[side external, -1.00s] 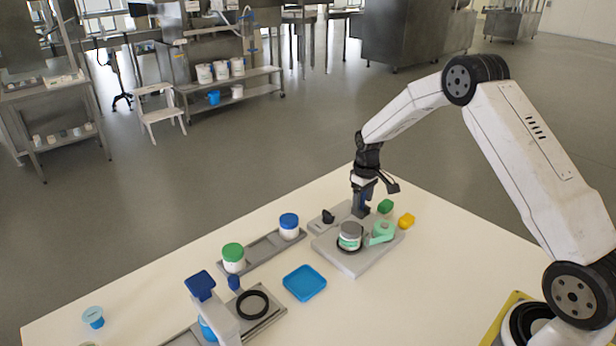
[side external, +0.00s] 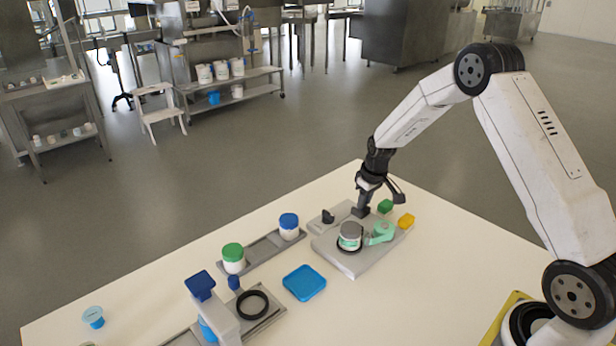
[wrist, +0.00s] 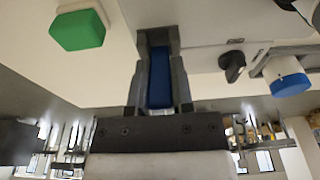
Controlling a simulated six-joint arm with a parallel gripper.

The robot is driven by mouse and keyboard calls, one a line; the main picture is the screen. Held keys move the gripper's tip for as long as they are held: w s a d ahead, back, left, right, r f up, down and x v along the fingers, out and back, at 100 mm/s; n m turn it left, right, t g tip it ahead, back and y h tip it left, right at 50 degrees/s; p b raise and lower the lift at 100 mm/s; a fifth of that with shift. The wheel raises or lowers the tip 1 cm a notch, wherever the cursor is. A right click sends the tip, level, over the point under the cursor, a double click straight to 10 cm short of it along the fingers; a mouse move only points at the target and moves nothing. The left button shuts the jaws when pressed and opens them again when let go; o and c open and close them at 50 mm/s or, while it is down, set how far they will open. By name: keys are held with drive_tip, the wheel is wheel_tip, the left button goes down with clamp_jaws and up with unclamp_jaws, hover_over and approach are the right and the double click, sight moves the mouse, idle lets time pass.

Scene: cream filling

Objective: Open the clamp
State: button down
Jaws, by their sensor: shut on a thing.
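A grey-lidded jar (side external: 350,236) with a pale green band stands in a dark ring on the grey plate (side external: 349,264) in the side view. A mint-green clamp part (side external: 380,233) sits right beside it, apparently against the jar. My gripper (side external: 361,210) is low at the plate's far edge, behind the jar and clamp part. In the wrist view my gripper (wrist: 159,42) is shut on a blue handle (wrist: 160,78), which lies between the fingers. The handle's link to the clamp is hidden.
A green block (side external: 385,206) and a yellow block (side external: 406,221) lie right of my gripper. A black knob (side external: 327,216) stands to its left. A blue-lidded jar (side external: 289,226), a green-lidded jar (side external: 233,258) and a blue tray (side external: 304,283) are farther left.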

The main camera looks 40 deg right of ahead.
drive_tip(key=shift+s+a+t, duration=0.15)
drive_tip(key=shift+s+t, duration=0.05)
drive_tip(key=shift+t, duration=0.5)
drive_tip(key=shift+s+f+t, duration=0.1)
drive_tip(key=shift+t, duration=0.4)
drive_tip(key=c, duration=0.5)
unclamp_jaws()
drive_tip(key=shift+s, duration=0.1)
drive_tip(key=v, duration=0.7)
drive_tip(key=shift+r, duration=0.4)
drive_tip(key=shift+s, duration=0.1)
